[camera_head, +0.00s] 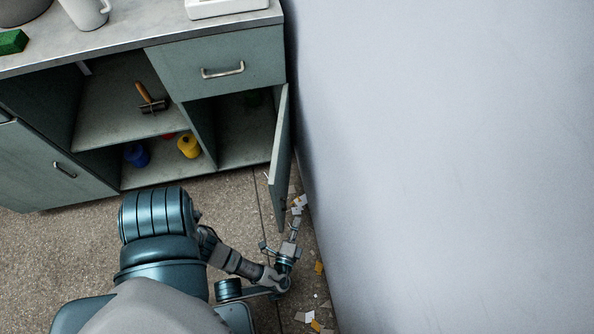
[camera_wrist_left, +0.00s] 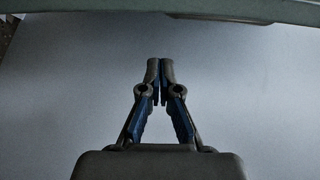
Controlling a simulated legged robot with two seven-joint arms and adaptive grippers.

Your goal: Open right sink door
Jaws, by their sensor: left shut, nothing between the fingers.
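The right sink door (camera_head: 280,160) is a grey-green panel under the drawer. It stands swung wide open, its face turned towards the wall. My left gripper (camera_head: 298,203) is beside the door's lower outer end, on the wall side, low near the floor. In the left wrist view my left gripper (camera_wrist_left: 160,62) has its fingers together with nothing between them. A grey-green edge, likely the door (camera_wrist_left: 200,14), crosses the top of that view, apart from the fingertips. The cabinet opening (camera_head: 245,135) behind the door is exposed. My right gripper is out of view.
A pale wall (camera_head: 440,160) stands close on the right, leaving a narrow gap by the door. Scraps (camera_head: 318,268) litter the floor along it. Open shelves hold a hammer-like tool (camera_head: 150,100), a yellow container (camera_head: 188,146) and a blue one (camera_head: 137,155). A drawer (camera_head: 215,62) is shut.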

